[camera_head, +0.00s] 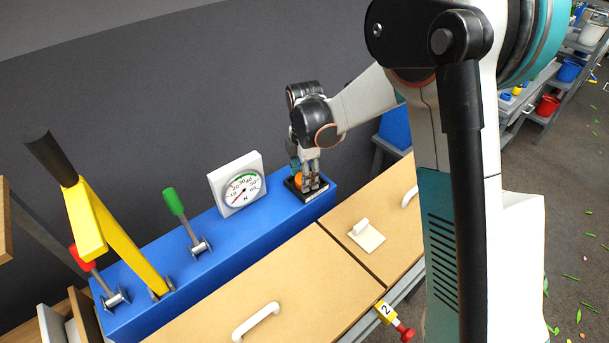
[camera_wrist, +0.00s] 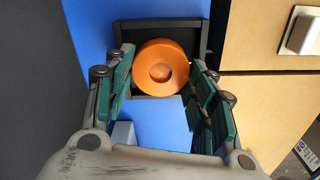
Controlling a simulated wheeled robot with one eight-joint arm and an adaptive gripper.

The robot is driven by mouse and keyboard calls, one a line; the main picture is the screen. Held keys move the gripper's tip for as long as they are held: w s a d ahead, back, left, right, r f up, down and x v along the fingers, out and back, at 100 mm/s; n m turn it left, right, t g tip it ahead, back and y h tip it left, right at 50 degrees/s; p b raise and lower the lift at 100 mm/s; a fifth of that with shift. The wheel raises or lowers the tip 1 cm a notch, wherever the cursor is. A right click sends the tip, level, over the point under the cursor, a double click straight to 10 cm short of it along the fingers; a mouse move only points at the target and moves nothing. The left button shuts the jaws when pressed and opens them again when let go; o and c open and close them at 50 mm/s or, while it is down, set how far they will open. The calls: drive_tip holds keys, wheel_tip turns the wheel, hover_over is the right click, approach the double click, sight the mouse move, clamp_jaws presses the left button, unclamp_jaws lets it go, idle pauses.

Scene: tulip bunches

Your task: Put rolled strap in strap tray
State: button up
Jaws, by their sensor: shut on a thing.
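The rolled strap is an orange disc with a round hollow in its middle (camera_wrist: 161,66); a bit of it shows in the head view (camera_head: 300,181). The strap tray is a small black square tray (camera_wrist: 170,28) at the right end of the blue bench top, also in the head view (camera_head: 316,192). My gripper (camera_head: 306,172) points down over the tray, its green-padded fingers on both sides of the strap, shut on it.
A white dial gauge (camera_head: 238,184) stands left of the tray. A green-handled lever (camera_head: 182,215) and a big yellow lever (camera_head: 90,215) stand further left. Wooden drawer tops (camera_head: 270,280) with white handles lie in front. The blue surface (camera_head: 225,235) between gauge and drawers is clear.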

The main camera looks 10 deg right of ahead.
drive_tip(key=shift+s, duration=0.1)
drive_tip(key=shift+f, duration=0.3)
drive_tip(key=o, duration=1.1)
drive_tip(key=shift+o, duration=0.2)
drive_tip(key=shift+r, duration=0.1)
